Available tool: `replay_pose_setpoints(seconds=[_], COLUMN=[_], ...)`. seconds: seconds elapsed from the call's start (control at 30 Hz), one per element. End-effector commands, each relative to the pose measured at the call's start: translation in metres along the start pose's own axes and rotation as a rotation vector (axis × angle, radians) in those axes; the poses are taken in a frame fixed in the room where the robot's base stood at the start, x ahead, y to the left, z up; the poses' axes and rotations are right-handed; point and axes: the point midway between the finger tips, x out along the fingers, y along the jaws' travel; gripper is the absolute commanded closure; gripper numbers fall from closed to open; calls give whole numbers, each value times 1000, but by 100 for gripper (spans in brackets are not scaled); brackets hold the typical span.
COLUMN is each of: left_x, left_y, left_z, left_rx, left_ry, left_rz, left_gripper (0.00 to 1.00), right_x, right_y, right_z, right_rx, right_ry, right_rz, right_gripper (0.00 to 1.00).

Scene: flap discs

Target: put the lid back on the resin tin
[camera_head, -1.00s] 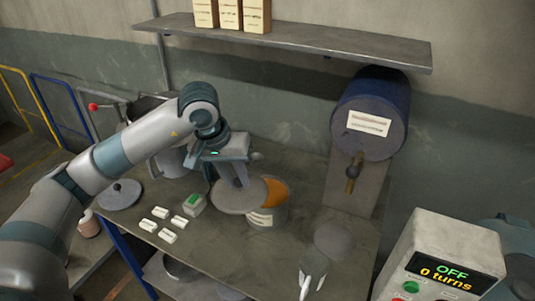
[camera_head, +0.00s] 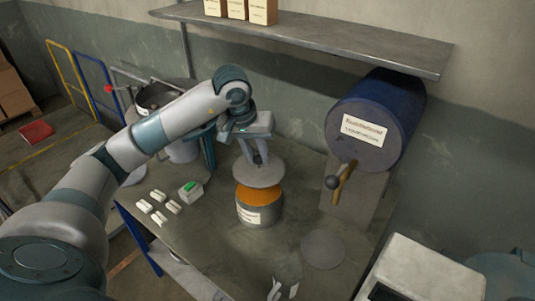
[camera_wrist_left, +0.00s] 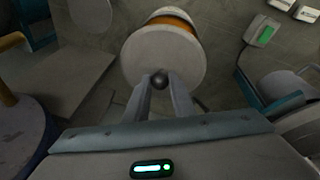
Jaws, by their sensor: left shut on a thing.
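The resin tin (camera_head: 259,212) stands upright on the bench, a grey can with a white label and orange resin showing at its top. The round grey lid (camera_head: 258,175) is held just above the tin, roughly level, with a gap that shows orange. My left gripper (camera_head: 262,161) is shut on the lid's knob. In the left wrist view the knob sits between the fingertips (camera_wrist_left: 160,82), the lid (camera_wrist_left: 163,57) hides most of the tin, and the tin's rim (camera_wrist_left: 172,15) shows beyond it.
A small box with a green top (camera_head: 191,191) and several white blocks (camera_head: 157,195) lie left of the tin. A blue drum with a tap (camera_head: 370,125) stands behind right. A flat grey disc (camera_head: 323,250) lies front right. A shelf (camera_head: 320,37) runs above.

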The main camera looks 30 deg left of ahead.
Motion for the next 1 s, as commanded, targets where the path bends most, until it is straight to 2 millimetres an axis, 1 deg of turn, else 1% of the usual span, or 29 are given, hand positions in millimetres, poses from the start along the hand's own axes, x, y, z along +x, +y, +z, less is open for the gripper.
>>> replay_pose_setpoints(seconds=[0.37, 0.53, 0.67, 1.0], left_x=[1, 5, 12, 38], left_y=[0, -1, -2, -5], left_z=[0, 2, 3, 10], left_rx=[0, 0, 0, 0], left_ry=[0, 0, -1, -2], left_rz=[0, 0, 0, 1], left_gripper=[100, 100, 100, 100], right_x=[0, 2, 4, 11], right_y=[-1, -1, -1, -2], right_z=[0, 0, 0, 1], right_rx=[0, 0, 0, 1], right_ry=[0, 0, 0, 0], right_rz=[-1, 0, -1, -1], right_gripper=[59, 59, 59, 59])
